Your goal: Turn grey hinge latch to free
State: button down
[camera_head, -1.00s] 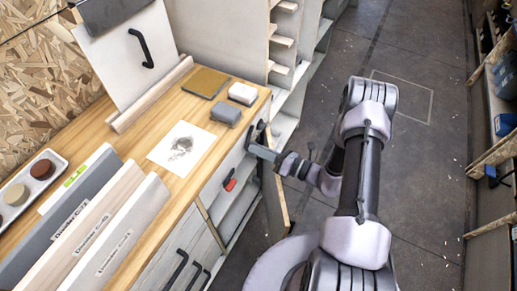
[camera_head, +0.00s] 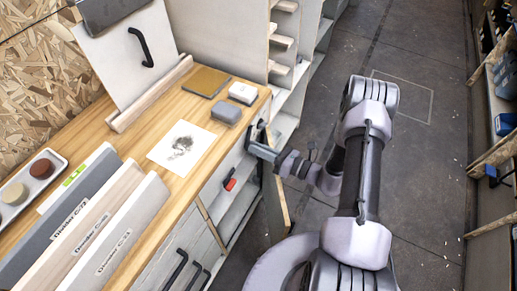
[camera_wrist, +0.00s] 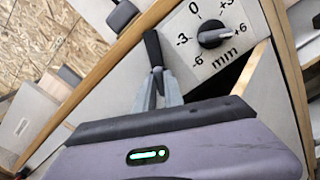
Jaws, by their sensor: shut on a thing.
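My gripper (camera_head: 252,146) reaches the upper end side of the wooden bench, just below its top edge. In the wrist view its two grey fingers (camera_wrist: 158,92) are close together on a dark grey lever (camera_wrist: 153,48). The lever stands tilted against the pale panel; its lower end is hidden between the fingers. It looks like the latch, but I cannot tell its hinge or its exact turn. A dial knob (camera_wrist: 213,37) sits on the panel to the right of the fingers, apart from them, with a scale marked in mm.
The bench top (camera_head: 215,150) carries a grey block (camera_head: 227,111), a white block (camera_head: 242,93) and a brown pad (camera_head: 206,82). A red and black handle (camera_head: 229,184) is on the cabinet below my gripper. The floor to the right is clear.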

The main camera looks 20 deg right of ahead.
jog(key=n+b, duration=0.1)
jog(key=n, duration=0.4)
jog(key=shift+s+a, duration=0.1)
jog(key=shift+n, duration=0.4)
dwell(0.3)
jog(key=c, duration=1.4)
grip_release()
jog(key=shift+c, duration=0.2)
jog(key=p+v, duration=0.3)
jog(key=v, duration=1.4)
jog(key=shift+s+r, duration=0.1)
jog(key=shift+s, duration=0.05)
